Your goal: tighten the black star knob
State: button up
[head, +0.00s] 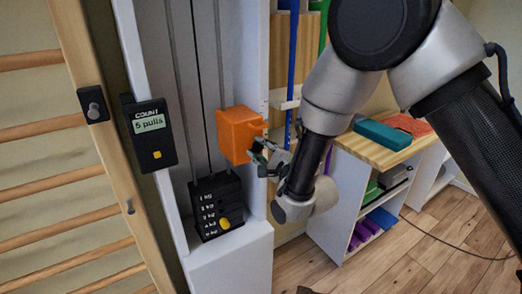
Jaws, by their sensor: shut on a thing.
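An orange carriage block (236,134) sits on the upright rails of the white pulley column. My gripper (259,157) comes in from the right and is at the lower right side of the orange block. Its jaws are shut on a small part there, which I take to be the black star knob. The fingers hide nearly all of the knob, so its shape and how far it is turned cannot be told.
A weight stack (217,205) with a yellow pin stands below the block. A counter box (148,134) reading "5 pulls" is at left, beside wooden wall bars (60,132). A wooden-topped shelf (370,152) holding a teal block (383,135) stands right, behind my arm.

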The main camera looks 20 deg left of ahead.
jog(key=shift+m, duration=2.2)
jog(key=o, duration=1)
jog(key=v, duration=1.2)
